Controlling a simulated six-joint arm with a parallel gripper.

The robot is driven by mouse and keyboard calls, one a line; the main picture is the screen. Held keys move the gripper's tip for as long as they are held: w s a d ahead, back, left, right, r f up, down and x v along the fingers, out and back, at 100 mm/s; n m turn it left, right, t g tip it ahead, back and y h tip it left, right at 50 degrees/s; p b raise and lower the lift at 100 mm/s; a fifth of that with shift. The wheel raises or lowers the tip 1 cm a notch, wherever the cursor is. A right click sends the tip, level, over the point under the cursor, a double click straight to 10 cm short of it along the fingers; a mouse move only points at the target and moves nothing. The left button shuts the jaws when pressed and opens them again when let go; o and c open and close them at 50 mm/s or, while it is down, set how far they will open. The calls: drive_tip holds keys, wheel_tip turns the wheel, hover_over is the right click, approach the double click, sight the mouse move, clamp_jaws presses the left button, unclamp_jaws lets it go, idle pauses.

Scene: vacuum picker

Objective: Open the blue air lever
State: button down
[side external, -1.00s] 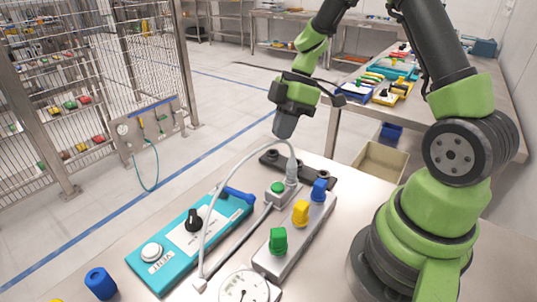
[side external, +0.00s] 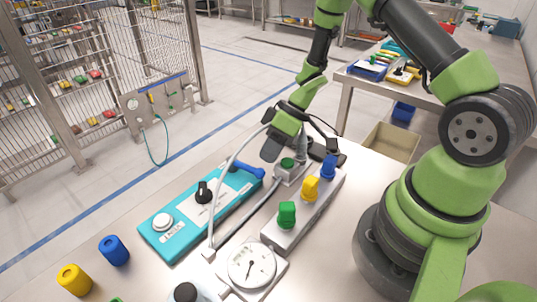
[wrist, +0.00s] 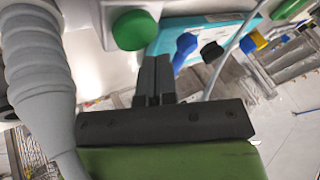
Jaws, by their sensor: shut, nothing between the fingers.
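A grey block (side external: 275,240) carries a row of three upright levers: green (side external: 287,214), yellow (side external: 310,189) and blue (side external: 328,167). A separate blue bar-shaped handle (side external: 246,168) sits at the far end of the teal panel (side external: 165,238); it also shows in the wrist view (wrist: 186,44). My gripper (side external: 271,150) is shut and empty, low above the table between that handle and a small green-topped box. In the wrist view its fingers (wrist: 155,62) are together, beside the green button (wrist: 134,30). I cannot tell whether it touches anything.
The green-topped box (side external: 288,173) has a grey cable plug behind it. A white hose (side external: 225,185) arches over the teal panel. A gauge (side external: 250,265) stands in front.

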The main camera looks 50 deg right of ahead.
sight(262, 169)
drive_tip(key=shift+s+a+f, duration=0.15)
drive_tip(key=shift+s+a, duration=0.1)
drive_tip(key=shift+a, duration=0.4)
drive_tip(key=shift+s+a, duration=0.2)
drive_tip(key=shift+a, duration=0.35)
drive_tip(key=shift+s+a, duration=0.2)
drive_tip(key=shift+a, duration=0.3)
